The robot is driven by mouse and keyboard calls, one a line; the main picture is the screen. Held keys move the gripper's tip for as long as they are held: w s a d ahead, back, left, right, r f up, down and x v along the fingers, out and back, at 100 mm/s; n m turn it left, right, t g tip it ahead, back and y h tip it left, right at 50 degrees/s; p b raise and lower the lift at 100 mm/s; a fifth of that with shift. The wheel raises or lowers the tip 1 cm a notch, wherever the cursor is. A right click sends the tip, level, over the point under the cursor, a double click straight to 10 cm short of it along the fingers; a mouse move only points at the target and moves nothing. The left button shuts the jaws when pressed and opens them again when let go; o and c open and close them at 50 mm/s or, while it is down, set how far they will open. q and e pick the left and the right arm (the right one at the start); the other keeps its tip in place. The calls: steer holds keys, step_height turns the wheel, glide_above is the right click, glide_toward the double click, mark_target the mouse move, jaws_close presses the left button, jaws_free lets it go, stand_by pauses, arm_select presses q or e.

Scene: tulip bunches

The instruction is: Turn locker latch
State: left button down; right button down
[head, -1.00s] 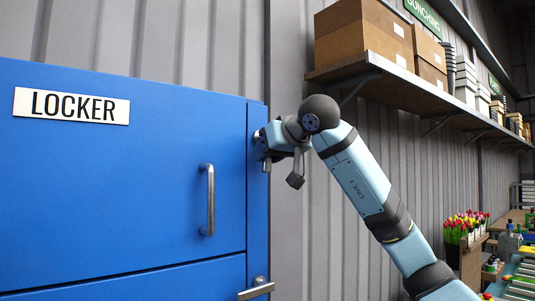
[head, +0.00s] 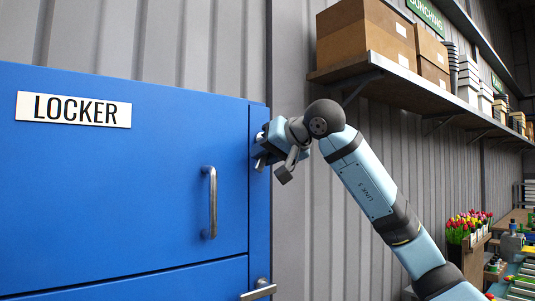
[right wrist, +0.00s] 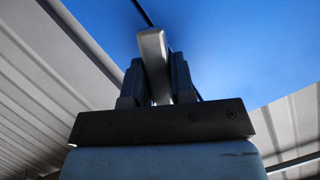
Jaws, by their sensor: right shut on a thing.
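The blue locker (head: 120,200) fills the left of the head view, with its door closed. My right gripper (head: 262,150) is at the locker's upper right edge. In the right wrist view, the gripper (right wrist: 156,82) is shut on a grey metal latch lever (right wrist: 152,48), which stands out between the two fingers. In the head view the gripper mostly hides this latch. A second, similar metal latch (head: 259,290) shows at the lower right of the locker. My left gripper is not in view.
A vertical bar handle (head: 211,203) sticks out of the door left of my right gripper. A shelf (head: 400,78) with cardboard boxes (head: 365,33) hangs on the wall above my right arm. Tulips (head: 468,225) stand at the far right.

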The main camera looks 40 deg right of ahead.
steer(key=shift+a+r+m+y, duration=0.25)
steer(key=shift+a+m+y, duration=0.25)
steer(key=shift+m, duration=0.5)
steer(key=m, duration=0.1)
steer(key=m+t+y+b, duration=0.1)
steer(key=shift+w+a+r+m+y, duration=0.1)
steer(key=shift+a+r+m+y, duration=0.2)
steer(key=shift+r, duration=0.1)
steer(key=m, duration=0.1)
steer(key=r+m+t+y+b, duration=0.1)
steer(key=shift+a+m, duration=0.2)
steer(key=shift+m, duration=0.2)
steer(key=shift+r+m+t+b, duration=0.5)
steer(key=shift+m+t, duration=0.2)
steer(key=shift+m, duration=0.5)
steer(key=shift+r, duration=0.15)
steer(key=c, duration=1)
jaws_free()
steer(key=shift+o, duration=0.2)
